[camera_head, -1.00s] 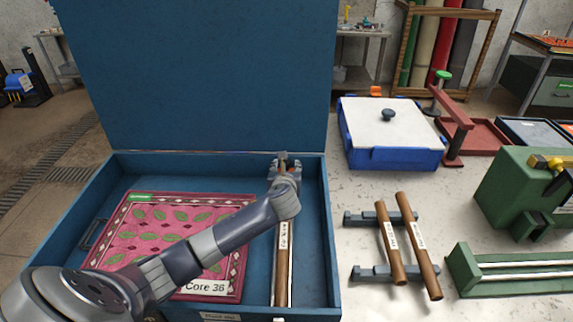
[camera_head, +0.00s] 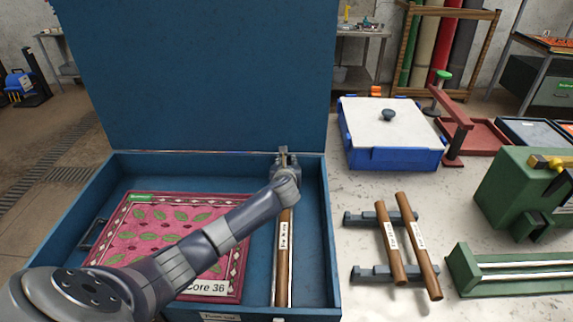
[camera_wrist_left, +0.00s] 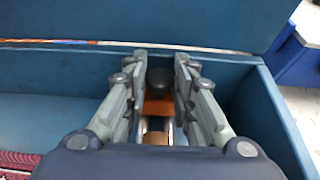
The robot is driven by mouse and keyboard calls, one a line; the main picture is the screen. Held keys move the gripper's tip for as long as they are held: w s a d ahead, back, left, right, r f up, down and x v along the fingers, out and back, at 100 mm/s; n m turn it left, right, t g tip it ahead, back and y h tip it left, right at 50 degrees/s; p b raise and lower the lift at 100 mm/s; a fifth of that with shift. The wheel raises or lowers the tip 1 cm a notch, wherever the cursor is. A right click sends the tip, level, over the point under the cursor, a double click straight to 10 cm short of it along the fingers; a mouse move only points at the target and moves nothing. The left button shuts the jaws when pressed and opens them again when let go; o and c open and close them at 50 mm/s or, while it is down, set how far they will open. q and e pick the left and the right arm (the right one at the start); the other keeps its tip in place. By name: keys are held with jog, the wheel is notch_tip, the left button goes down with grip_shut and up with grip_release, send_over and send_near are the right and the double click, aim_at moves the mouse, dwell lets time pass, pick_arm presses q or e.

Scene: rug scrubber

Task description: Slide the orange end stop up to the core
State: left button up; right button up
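The orange end stop (camera_wrist_left: 158,107) carries a dark round knob (camera_wrist_left: 160,82) and sits near the back wall of the blue box. In the head view my left gripper (camera_head: 284,154) is at the box's back right and hides the end stop. The core (camera_head: 283,262) is a brown tube with a white label, lying lengthwise in the right compartment, in front of the gripper. I cannot tell whether stop and core touch. My right gripper is not in view.
The blue box (camera_head: 333,262) has its lid raised behind. A pink patterned rug (camera_head: 168,232) marked Core 36 lies in its left part. Two brown tubes (camera_head: 389,243) rest on a rack to the right. A blue-and-white container (camera_head: 391,159) and green fixtures (camera_head: 523,260) stand further right.

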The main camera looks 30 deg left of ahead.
pick_arm(q)
grip_shut()
jog(key=shift+s+d+p, duration=0.1)
jog(key=shift+s+p, duration=0.05)
jog(key=shift+p, duration=0.2)
jog(key=shift+s+d+r+p, duration=0.1)
jog(key=shift+s+d+p, duration=0.25)
jog(key=shift+s+p, duration=0.25)
jog(key=shift+s+d+p, duration=0.3)
jog(key=shift+s+p, duration=0.15)
jog(key=shift+p, duration=0.15)
jog(key=shift+s+d, duration=0.1)
jog(key=shift+s, duration=0.1)
jog(key=o, duration=0.9)
grip_release()
jog(key=shift+c, duration=0.2)
